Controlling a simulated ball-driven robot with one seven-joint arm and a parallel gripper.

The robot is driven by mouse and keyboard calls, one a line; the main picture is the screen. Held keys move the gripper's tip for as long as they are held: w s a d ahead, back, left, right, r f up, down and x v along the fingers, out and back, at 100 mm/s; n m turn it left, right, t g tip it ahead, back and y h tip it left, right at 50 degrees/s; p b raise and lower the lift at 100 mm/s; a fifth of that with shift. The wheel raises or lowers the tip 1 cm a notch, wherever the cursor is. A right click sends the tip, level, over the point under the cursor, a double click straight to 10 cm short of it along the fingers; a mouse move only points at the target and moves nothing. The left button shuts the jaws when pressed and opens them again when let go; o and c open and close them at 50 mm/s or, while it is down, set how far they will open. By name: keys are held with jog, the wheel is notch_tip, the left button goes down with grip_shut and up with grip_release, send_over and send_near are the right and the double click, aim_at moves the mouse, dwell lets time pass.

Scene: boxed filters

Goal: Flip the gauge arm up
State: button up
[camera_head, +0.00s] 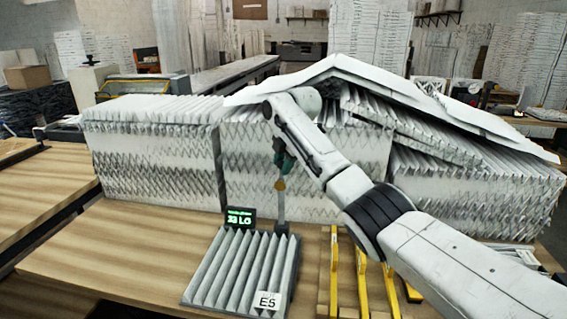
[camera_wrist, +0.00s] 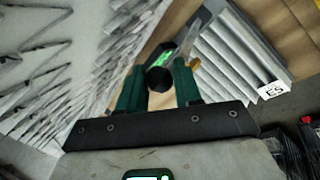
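The gauge arm (camera_head: 281,208) is a slim grey bar standing upright behind the pleated filter marked E5 (camera_head: 240,268), with an orange piece partway up. Its top is hidden near my gripper (camera_head: 281,154). In the wrist view a grey bar (camera_wrist: 204,24) runs up beside the filter (camera_wrist: 235,50). My gripper (camera_wrist: 160,68) has its green fingers apart, with a dark round end (camera_wrist: 160,79) between them. I cannot tell whether the fingers touch it.
Tall stacks of pleated filters (camera_head: 150,160) stand close behind the gauge, with loose sheets leaning on top. Yellow-edged bars (camera_head: 361,280) lie right of the E5 filter. The wooden table (camera_head: 120,245) is clear on the left.

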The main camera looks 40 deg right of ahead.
jog(key=o, duration=0.4)
jog(key=shift+w+a+f, duration=0.1)
jog(key=shift+a+f, duration=0.05)
jog(key=shift+f, duration=0.05)
jog(key=shift+r, duration=0.1)
jog(key=b+v, duration=0.3)
jog(key=v, duration=0.7)
jog(key=shift+r, duration=0.35)
